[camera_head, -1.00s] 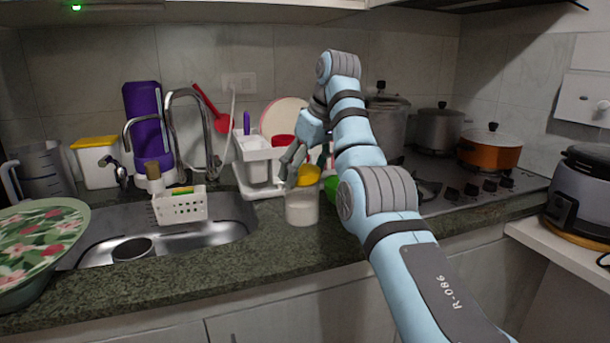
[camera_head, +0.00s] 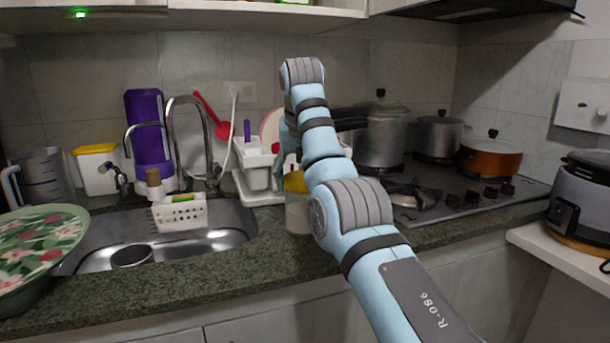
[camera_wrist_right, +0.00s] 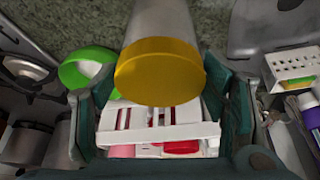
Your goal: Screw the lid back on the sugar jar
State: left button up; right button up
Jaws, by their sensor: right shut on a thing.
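The sugar jar (camera_head: 297,215) is a pale, cloudy cylinder standing upright on the counter right of the sink, partly hidden by my right arm. Its yellow lid (camera_head: 295,183) shows at the jar's top. In the right wrist view the lid (camera_wrist_right: 160,72) covers the jar's end, with the jar body (camera_wrist_right: 162,22) beyond it. I cannot tell how tightly it is seated. My right gripper (camera_wrist_right: 165,100) is shut on the lid, its green-padded fingers on either side. In the head view the gripper is mostly hidden behind my arm. My left gripper is out of view.
The sink (camera_head: 215,238) with a white caddy (camera_head: 180,213) lies left of the jar. A white dish rack (camera_head: 255,165) stands behind it. The stove (camera_head: 455,190) with pots is to the right. A green item (camera_wrist_right: 75,72) lies close by.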

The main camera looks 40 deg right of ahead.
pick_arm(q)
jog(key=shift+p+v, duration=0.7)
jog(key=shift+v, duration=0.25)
pick_arm(e)
jog(key=shift+w+m+g+h, duration=0.2)
jog(key=shift+m+g+h, duration=0.15)
jog(key=shift+m, duration=0.95)
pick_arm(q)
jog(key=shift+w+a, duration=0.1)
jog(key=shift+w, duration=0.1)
pick_arm(e)
jog(key=shift+a+r+m+p, duration=0.1)
jog(key=shift+m+p, duration=0.5)
jog(key=shift+p, duration=0.35)
jog(key=shift+w+m+g+h+p, duration=0.1)
jog(key=shift+m+g+h+p, duration=0.4)
jog(key=shift+m+p, duration=1.05)
jog(key=p, duration=0.3)
jog(key=shift+w+m+g, duration=0.1)
jog(key=shift+m+g, duration=0.15)
jog(key=shift+g, duration=0.1)
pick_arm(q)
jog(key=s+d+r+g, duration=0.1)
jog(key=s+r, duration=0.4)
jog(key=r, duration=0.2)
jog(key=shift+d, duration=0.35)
